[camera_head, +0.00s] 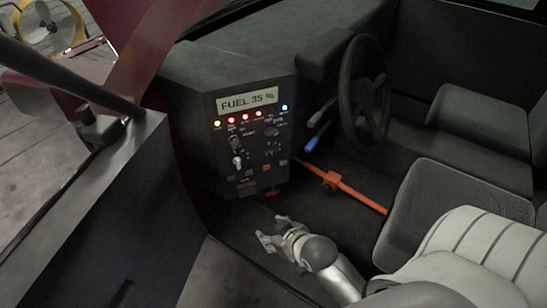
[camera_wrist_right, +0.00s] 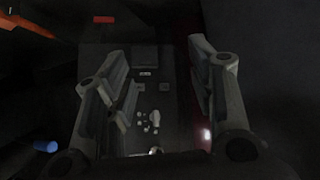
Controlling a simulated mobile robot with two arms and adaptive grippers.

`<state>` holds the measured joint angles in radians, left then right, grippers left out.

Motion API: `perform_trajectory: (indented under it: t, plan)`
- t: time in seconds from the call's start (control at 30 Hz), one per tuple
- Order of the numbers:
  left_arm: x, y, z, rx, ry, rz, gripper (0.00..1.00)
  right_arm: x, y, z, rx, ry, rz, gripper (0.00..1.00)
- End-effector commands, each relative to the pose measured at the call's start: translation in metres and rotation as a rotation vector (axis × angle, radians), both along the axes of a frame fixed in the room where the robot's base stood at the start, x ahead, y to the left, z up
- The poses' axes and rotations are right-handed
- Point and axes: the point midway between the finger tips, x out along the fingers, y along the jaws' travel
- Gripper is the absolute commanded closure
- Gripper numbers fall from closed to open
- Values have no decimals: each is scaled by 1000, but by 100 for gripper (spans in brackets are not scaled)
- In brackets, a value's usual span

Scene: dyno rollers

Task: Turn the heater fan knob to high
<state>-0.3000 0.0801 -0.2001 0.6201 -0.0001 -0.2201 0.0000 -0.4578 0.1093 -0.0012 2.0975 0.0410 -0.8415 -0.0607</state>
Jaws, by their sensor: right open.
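The black control panel (camera_head: 207,150) on the dash has a lit "FUEL 35 %" display (camera_head: 248,99), a row of lights and several knobs and switches. Among them are a white-tipped knob (camera_head: 237,161) at lower left and a dark knob (camera_head: 270,131) at upper right. The labels are too small to tell which is the heater fan knob. My right gripper (camera_head: 272,230) is open and empty, low in front of the panel and apart from it. In the right wrist view, the fingers of my right gripper (camera_wrist_right: 163,58) stand apart, with small pale controls (camera_wrist_right: 151,121) between them. My left gripper is not in view.
An orange bar (camera_head: 350,190) crosses the footwell right of the panel. A steering wheel (camera_head: 363,88) and a blue-ended lever (camera_head: 312,144) stand beyond it. Seats (camera_head: 420,210) are on the right.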

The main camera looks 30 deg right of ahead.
Motion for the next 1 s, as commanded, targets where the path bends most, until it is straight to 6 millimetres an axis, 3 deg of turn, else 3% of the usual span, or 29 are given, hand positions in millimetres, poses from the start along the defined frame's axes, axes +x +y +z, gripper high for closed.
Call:
perform_trajectory:
  t: [0.2,0.4,0.7,0.87,1.0]
  plan:
    - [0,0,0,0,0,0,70,52,-36,10,-25,-263,-41,49]
    - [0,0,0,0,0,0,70,84,-74,23,-64,-516,-90,49]
    - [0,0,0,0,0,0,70,94,-109,40,-117,-744,-142,49]
    - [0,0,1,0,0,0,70,99,-113,43,-124,-769,-147,49]
    - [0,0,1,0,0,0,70,115,-116,44,-123,-770,-147,49]
